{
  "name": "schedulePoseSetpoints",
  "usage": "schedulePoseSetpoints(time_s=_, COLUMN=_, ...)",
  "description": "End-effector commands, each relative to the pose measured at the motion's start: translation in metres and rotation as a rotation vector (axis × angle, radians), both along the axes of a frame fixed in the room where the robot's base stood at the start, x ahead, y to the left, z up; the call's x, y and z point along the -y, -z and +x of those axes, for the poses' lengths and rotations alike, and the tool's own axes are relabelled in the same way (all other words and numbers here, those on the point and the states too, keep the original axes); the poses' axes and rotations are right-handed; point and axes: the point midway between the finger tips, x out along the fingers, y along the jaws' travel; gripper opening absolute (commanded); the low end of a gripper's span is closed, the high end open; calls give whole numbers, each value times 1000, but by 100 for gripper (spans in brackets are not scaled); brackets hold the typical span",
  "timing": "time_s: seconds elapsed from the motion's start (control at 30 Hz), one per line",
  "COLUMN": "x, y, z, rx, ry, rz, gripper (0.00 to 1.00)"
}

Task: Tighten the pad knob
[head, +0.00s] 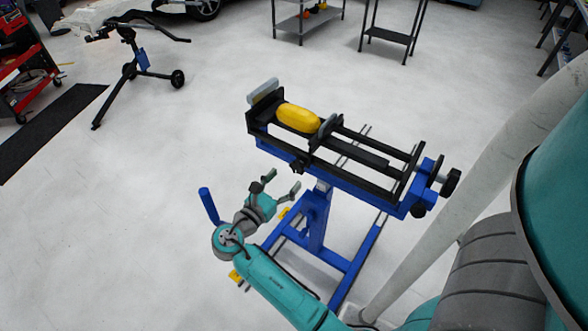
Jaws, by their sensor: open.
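A blue stand (315,220) carries a black rail frame (365,178) in the middle of the head view. A yellow rounded piece (298,117) sits in it between the left end plate and a black sliding jaw (324,130). A black star knob (452,182) is at the right end, with a smaller black knob (418,211) below it. A small dark knob or lever (299,166) shows on the front side below the jaw. I cannot tell which is the pad knob. My gripper (283,182) is open and empty, in front of the frame's left half, apparently touching nothing.
A blue handle (209,205) rises left of my gripper. A black wheeled stand (135,60), a red tool cart (25,60) and a dark mat (50,130) are at the left. Shelves (310,20) stand at the back. The floor left of the stand is clear.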

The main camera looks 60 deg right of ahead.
Motion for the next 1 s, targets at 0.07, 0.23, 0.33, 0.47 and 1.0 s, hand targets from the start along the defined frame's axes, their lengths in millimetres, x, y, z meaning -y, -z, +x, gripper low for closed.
schedulePoseSetpoints(time_s=0.07, x=15, y=0, z=-2, rx=1, ry=4, rz=0, gripper=74)
schedulePoseSetpoints(time_s=0.23, x=39, y=0, z=-3, rx=1, ry=2, rz=0, gripper=74)
schedulePoseSetpoints(time_s=0.33, x=48, y=0, z=-3, rx=1, ry=1, rz=1, gripper=74)
schedulePoseSetpoints(time_s=0.47, x=54, y=0, z=-3, rx=1, ry=0, rz=1, gripper=74)
schedulePoseSetpoints(time_s=1.0, x=56, y=0, z=-3, rx=1, ry=-1, rz=0, gripper=16)
